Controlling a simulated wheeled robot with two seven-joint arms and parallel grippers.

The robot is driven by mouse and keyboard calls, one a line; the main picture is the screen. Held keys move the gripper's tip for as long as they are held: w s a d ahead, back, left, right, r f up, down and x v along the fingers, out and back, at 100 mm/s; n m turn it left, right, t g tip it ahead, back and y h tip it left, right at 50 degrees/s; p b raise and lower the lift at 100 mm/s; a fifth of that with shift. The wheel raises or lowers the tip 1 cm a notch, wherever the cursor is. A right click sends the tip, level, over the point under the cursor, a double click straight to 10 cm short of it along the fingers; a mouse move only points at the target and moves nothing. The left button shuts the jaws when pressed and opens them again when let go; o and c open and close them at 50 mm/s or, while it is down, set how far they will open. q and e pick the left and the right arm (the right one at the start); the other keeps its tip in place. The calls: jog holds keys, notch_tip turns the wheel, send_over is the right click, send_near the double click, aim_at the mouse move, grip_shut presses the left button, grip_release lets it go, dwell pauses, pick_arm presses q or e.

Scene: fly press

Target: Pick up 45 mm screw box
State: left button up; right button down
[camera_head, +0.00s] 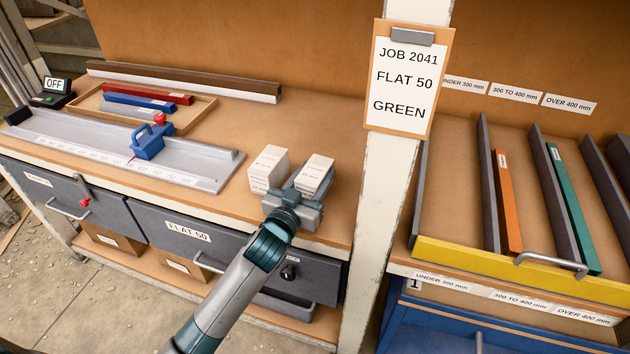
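Two small white boxes stand side by side at the right end of the left workbench. The left box (268,168) stands free beside my gripper. My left gripper (308,188) is at the right box (317,172), with a finger on either side of it. The gripper hides the lower front of that box. I cannot tell whether the fingers press on it. The print on both boxes is too small to read, so I cannot tell which is the 45 mm screw box. My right gripper is not in view.
A grey ruled fixture with a blue stop block (148,142) lies left of the boxes. A tray (187,110) with red and blue bars is behind it. A white post with a job sign (404,82) stands right of the boxes.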

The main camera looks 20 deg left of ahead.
aim_at(315, 169)
pick_arm(q)
jog(key=shift+r, duration=0.1)
jog(key=shift+c, duration=1.2)
notch_tip(315, 169, up, 10)
